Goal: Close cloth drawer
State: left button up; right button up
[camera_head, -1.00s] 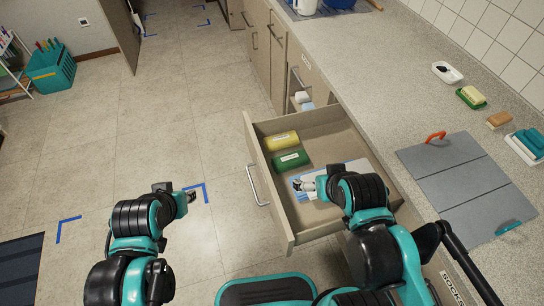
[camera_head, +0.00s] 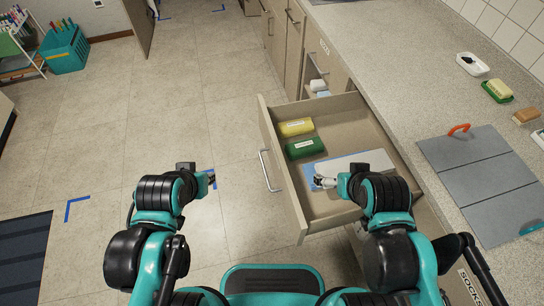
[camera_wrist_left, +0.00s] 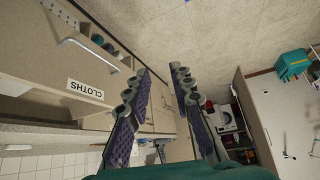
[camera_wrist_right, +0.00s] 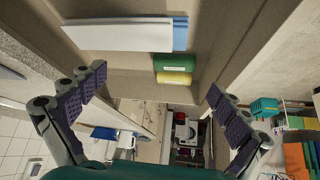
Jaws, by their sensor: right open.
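The beige drawer (camera_head: 285,185) is pulled out from under the counter, with a metal bar handle (camera_head: 268,170) on its front. Inside lie a yellow roll (camera_head: 296,128), a green roll (camera_head: 304,148) and a flat white-and-blue cloth stack (camera_head: 350,165). My right gripper (camera_head: 322,182) is open over the drawer's near part; its wrist view shows the green roll (camera_wrist_right: 174,77) and cloth stack (camera_wrist_right: 120,36) beyond the spread fingers. My left gripper (camera_head: 210,177) is open and empty, left of the drawer front and apart from the handle. A CLOTHS label (camera_wrist_left: 86,89) shows in the left wrist view.
The counter (camera_head: 400,90) on the right holds a grey folding board (camera_head: 480,170) and several soap dishes. Another drawer (camera_head: 316,85) farther along stands partly open. A teal crate (camera_head: 64,48) stands far left.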

pick_arm(q)
jog(key=shift+w+r, duration=0.25)
jog(key=shift+r, duration=0.1)
grip_shut()
jog(key=w+d+r+n+g+p, duration=0.1)
jog(key=w+r+n+g+p, duration=0.1)
jog(key=w+r+n+p, duration=0.55)
jog(key=w+d+f+n+g+h+p, duration=0.15)
jog(key=w+n, duration=0.25)
jog(key=w, duration=0.5)
jog(key=w+d+f+n+g+h+p, duration=0.1)
jog(key=w+f+n+p, duration=0.15)
jog(key=w+n, duration=0.4)
jog(key=w+d+f+n+g, duration=0.1)
jog(key=w+d+f, duration=0.3)
jog(key=f, duration=0.4)
jog(key=w+d+f+n, duration=0.2)
jog(key=w+d+f, duration=0.1)
jog(key=f, duration=0.5)
jog(key=shift+w+d+f+g, duration=0.3)
jog(key=shift+w+d+g, duration=0.05)
jog(key=shift+w, duration=0.3)
jog(key=shift+d, duration=0.15)
